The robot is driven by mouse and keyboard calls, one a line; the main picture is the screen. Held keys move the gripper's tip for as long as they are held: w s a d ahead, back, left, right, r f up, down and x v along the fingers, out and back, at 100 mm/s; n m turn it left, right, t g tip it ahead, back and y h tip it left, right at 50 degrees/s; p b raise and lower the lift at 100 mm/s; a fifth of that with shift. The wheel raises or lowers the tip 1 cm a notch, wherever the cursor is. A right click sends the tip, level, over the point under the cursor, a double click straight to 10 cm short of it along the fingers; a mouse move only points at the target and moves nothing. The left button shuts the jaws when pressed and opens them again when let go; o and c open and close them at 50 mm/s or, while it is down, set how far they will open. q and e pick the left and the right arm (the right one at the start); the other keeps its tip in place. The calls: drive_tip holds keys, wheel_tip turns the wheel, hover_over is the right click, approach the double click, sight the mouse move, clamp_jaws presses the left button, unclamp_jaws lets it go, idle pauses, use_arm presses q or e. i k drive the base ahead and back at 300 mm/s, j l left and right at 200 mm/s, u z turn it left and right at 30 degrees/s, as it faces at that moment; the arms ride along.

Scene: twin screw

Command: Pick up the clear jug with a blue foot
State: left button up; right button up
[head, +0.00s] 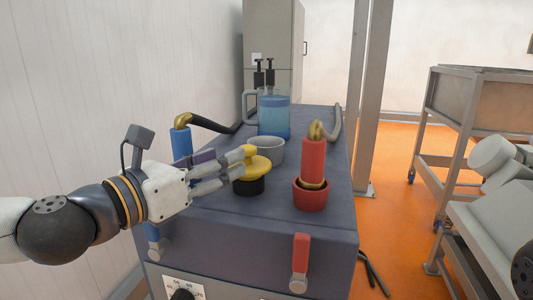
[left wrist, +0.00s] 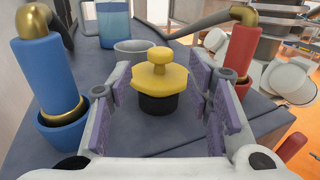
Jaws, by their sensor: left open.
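The clear jug with a blue foot (head: 273,116) stands upright at the back of the grey machine top in the head view, with a grey handle on its left. Its lower part shows at the top of the left wrist view (left wrist: 114,24). My left gripper (head: 238,168) is open, with nothing between its fingers touching them that I can see. It is in front of the jug and apart from it. A yellow knob on a black base (left wrist: 158,80) sits ahead of the fingers, between their lines. My right gripper is not in view.
A grey bowl (head: 267,150) stands between the yellow knob and the jug. A blue cylinder (head: 181,142) with a brass elbow stands left, a red one (head: 313,160) in a red cup right. Hoses run behind them. A metal cart (head: 470,110) stands at right over orange floor.

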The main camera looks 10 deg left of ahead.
sight(274, 102)
drive_tip(key=k+j, duration=0.2)
drive_tip(key=j, duration=0.15)
drive_tip(key=k+j, duration=0.25)
drive_tip(key=j, duration=0.15)
drive_tip(key=k+j, duration=0.2)
drive_tip(key=j, duration=0.15)
